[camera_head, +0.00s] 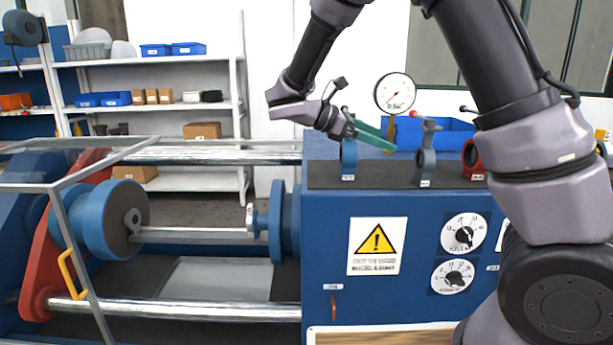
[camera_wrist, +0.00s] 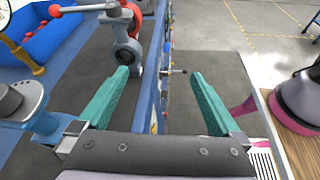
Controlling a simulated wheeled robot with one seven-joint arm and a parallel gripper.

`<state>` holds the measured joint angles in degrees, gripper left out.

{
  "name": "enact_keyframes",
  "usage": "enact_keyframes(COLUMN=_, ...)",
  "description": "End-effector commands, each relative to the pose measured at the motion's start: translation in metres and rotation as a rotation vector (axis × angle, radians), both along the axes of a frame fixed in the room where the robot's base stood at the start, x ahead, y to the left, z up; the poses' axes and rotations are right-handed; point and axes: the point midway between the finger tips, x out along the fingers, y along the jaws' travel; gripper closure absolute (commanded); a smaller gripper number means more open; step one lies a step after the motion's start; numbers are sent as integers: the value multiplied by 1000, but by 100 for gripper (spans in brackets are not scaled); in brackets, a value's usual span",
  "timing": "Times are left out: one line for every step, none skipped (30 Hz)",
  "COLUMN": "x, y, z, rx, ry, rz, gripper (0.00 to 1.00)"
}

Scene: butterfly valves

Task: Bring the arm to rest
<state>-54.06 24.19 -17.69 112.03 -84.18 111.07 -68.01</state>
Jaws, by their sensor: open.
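My gripper (camera_head: 376,137) is above the top of the blue machine cabinet, near the blue butterfly valve (camera_head: 348,160). In the wrist view the green fingers of my gripper (camera_wrist: 160,78) are spread apart with nothing held between them; the cabinet's edge runs behind the gap. The grey butterfly valve (camera_head: 425,162) stands to the right of my gripper, and also shows in the wrist view (camera_wrist: 125,48) beyond the left finger. The blue valve (camera_wrist: 42,120) is close beside the left finger there. A red valve (camera_head: 472,158) is partly hidden by my arm.
A pressure gauge (camera_head: 395,92) and a blue bin (camera_head: 440,134) stand behind the valves. The cabinet front carries dials (camera_head: 464,234). A machine with a blue roller (camera_head: 110,220) and steel bars is at left. Open floor (camera_wrist: 255,40) lies beyond the cabinet.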

Motion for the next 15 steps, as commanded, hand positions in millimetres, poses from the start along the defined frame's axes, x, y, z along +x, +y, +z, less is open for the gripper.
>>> enact_keyframes(x=-5, y=-14, z=3, rx=60, ry=-18, rz=-42, gripper=0)
enact_keyframes(x=-9, y=-21, z=3, rx=99, ry=-31, rz=-67, gripper=0)
enact_keyframes(x=-15, y=-31, z=4, rx=155, ry=-51, rz=-105, gripper=0)
enact_keyframes(x=-20, y=-38, z=4, rx=202, ry=-70, rz=-136, gripper=0)
enact_keyframes(x=-26, y=-46, z=5, rx=253, ry=-92, rz=-173, gripper=0)
enact_keyframes(x=-35, y=-56, z=6, rx=328, ry=-127, rz=-227, gripper=0)
enact_keyframes(x=-42, y=-63, z=7, rx=385, ry=-158, rz=-270, gripper=0)
enact_keyframes(x=-49, y=-69, z=8, rx=443, ry=-190, rz=-315, gripper=0)
enact_keyframes(x=-59, y=-76, z=9, rx=519, ry=-233, rz=-376, gripper=0)
enact_keyframes(x=-66, y=-80, z=10, rx=576, ry=-270, rz=-422, gripper=0)
enact_keyframes(x=-73, y=-84, z=11, rx=631, ry=-305, rz=-469, gripper=0)
enact_keyframes(x=-83, y=-87, z=13, rx=703, ry=-358, rz=-532, gripper=0)
enact_keyframes(x=-89, y=-89, z=15, rx=758, ry=-399, rz=-580, gripper=0)
enact_keyframes(x=-96, y=-91, z=16, rx=810, ry=-440, rz=-629, gripper=0)
enact_keyframes(x=-104, y=-92, z=19, rx=879, ry=-497, rz=-695, gripper=0)
